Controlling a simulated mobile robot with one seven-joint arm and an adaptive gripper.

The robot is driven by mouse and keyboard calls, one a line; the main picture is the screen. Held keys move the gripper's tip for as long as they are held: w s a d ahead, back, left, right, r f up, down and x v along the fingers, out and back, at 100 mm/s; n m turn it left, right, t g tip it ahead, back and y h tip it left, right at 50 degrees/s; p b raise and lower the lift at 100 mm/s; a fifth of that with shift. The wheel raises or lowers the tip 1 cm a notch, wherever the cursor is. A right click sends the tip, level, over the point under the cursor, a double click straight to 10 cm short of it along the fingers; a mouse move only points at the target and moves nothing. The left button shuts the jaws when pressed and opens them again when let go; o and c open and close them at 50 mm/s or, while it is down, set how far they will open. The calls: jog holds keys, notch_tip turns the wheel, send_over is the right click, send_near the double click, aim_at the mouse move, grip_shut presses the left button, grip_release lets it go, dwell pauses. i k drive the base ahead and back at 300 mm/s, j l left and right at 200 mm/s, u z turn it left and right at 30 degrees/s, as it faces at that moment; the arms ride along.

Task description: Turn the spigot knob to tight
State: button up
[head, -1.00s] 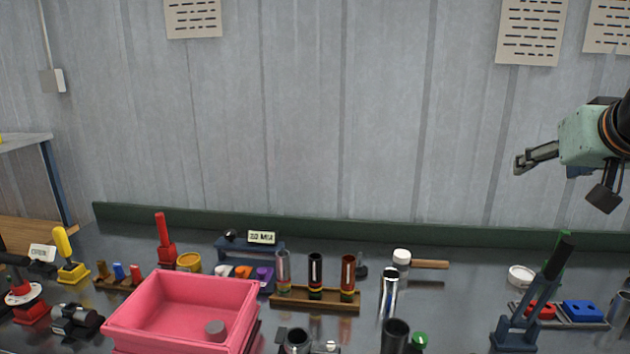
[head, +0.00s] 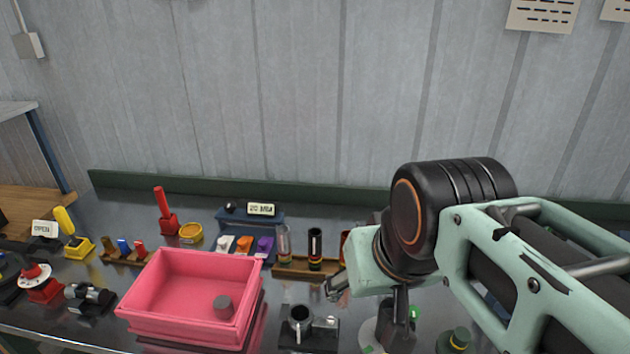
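No readable label marks the spigot knob, so I cannot tell for certain which part it is. A round white plate with a green mark (head: 369,336) shows low in the head view, partly covered by a dark upright cylinder (head: 401,337). A red base with a white disc and red knob (head: 38,278) stands at the far left. My gripper (head: 368,298) hangs over the bench right of the pink bin, above the white plate. Its fingers are spread, with nothing seen between them. My arm hides much of the bench's right side.
A black fitting (head: 300,327) and a tube rack (head: 290,268) are close by. A dark green-topped piece (head: 457,340) stands at right. Bare bench shows around the fitting.

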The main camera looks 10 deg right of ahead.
aim_at(415, 312)
jog(key=z, duration=0.75)
jog(key=k+l+u, duration=0.2)
jog(key=i+j+z, duration=0.1)
jog(key=l+u, duration=0.1)
jog(key=l, duration=0.15)
